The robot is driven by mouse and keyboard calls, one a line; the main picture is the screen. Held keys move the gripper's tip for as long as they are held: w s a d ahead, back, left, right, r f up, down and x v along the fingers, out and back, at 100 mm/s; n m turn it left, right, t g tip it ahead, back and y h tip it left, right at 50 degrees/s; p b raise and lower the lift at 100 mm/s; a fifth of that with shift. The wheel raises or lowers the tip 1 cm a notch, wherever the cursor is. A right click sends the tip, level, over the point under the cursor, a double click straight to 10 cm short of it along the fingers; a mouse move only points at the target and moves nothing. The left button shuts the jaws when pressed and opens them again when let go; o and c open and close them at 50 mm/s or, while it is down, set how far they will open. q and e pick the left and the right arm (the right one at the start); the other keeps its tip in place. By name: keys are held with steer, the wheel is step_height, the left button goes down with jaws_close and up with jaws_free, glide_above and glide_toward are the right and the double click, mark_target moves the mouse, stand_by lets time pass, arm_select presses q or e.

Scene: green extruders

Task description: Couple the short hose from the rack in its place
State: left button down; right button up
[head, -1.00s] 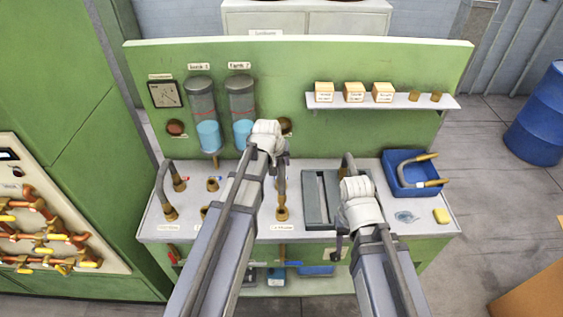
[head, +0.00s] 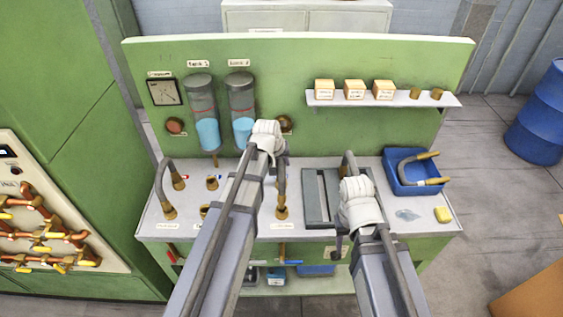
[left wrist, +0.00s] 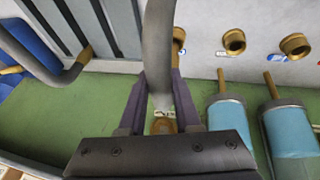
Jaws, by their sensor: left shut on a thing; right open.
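My left gripper (head: 281,163) is shut on a grey hose (left wrist: 158,55), which fills the middle of the left wrist view between the fingers. In the head view the hose (head: 281,185) hangs down to a brass end (head: 282,213) at the bench top. I cannot tell whether that end is seated in a port. Its other end is hidden by my gripper and arm. The grey slotted rack (head: 320,205) is just to the right, with another grey hose (head: 347,163) behind my right wrist. My right gripper (head: 341,243) is open near the bench's front edge, its fingers partly hidden.
Open brass ports (left wrist: 233,41) show on the bench. A bent hose (head: 162,185) stands at the left. Two tanks (head: 201,100) with blue liquid are on the green back panel.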

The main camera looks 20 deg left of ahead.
arm_select(q)
steer(key=shift+f+b, duration=1.5)
steer(key=shift+f, duration=0.05)
steer(key=c, duration=0.5)
jaws_free()
steer(key=p+v, duration=0.7)
steer(key=v, duration=0.1)
steer(key=shift+w, duration=0.1)
